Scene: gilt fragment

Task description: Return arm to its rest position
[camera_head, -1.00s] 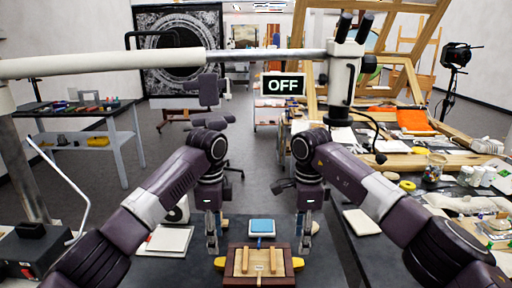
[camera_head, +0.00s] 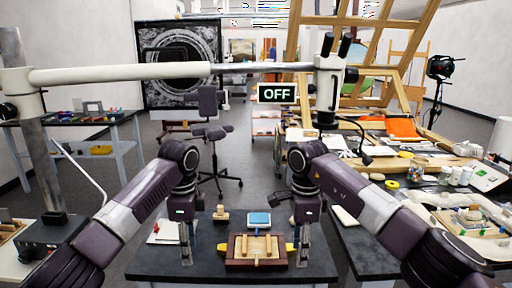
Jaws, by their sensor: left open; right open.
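My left arm comes in from the left, and its gripper (camera_head: 187,250) points down over the dark table, left of a wooden tray. It is open and empty. My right arm comes in from the right, and its gripper (camera_head: 303,252) points down just right of the tray. It is also open and empty. Both arms are bent, with the forearms reaching forward.
The red-brown tray (camera_head: 232,263) holds pale wooden pieces on the dark table (camera_head: 150,265). A cluttered bench stands right.

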